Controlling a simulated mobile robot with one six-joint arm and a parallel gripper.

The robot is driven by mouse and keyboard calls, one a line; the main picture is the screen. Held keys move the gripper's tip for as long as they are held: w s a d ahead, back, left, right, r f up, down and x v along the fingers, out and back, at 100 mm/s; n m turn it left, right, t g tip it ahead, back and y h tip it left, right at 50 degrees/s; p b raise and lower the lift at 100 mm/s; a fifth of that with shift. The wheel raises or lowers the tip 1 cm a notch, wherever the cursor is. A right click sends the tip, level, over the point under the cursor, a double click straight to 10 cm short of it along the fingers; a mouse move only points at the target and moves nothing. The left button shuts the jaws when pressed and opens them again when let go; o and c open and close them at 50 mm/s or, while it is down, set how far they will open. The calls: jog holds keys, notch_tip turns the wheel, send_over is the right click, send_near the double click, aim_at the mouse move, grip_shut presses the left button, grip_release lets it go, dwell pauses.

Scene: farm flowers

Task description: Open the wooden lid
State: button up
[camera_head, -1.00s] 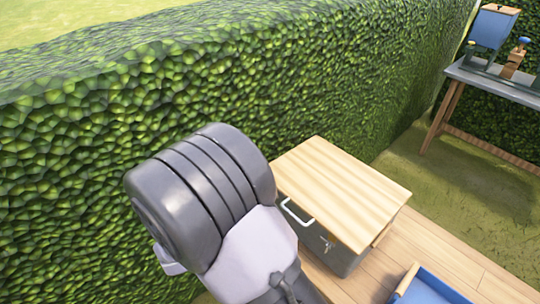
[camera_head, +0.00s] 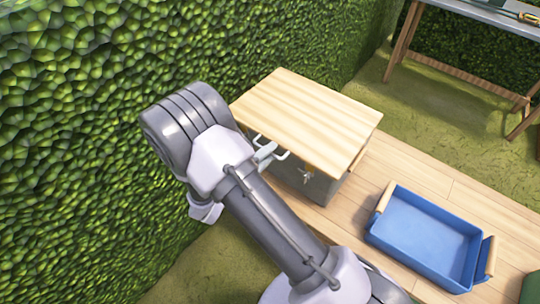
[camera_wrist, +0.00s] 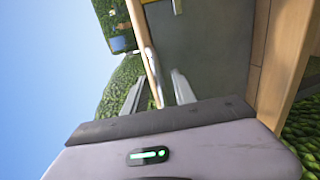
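The wooden lid (camera_head: 308,110) lies flat and closed on a grey box (camera_head: 318,186). In the wrist view the lid's edge (camera_wrist: 138,30) runs down beside the box's dark front (camera_wrist: 205,45). A white handle (camera_head: 284,153) is at the lid's front edge; it also shows in the wrist view (camera_wrist: 151,62). My gripper (camera_wrist: 156,88) is open, with one finger on each side of the handle's near part. I cannot tell whether the fingers touch it. In the head view my arm partly hides the gripper and the lid's left corner.
A tall hedge (camera_head: 90,120) stands behind and left. A grey-topped table (camera_head: 490,18) is at the back right. Grass lies between box and table.

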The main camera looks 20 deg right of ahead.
jog(key=shift+w+d, duration=0.25)
jog(key=shift+d, duration=0.15)
grip_shut()
dwell(1.2)
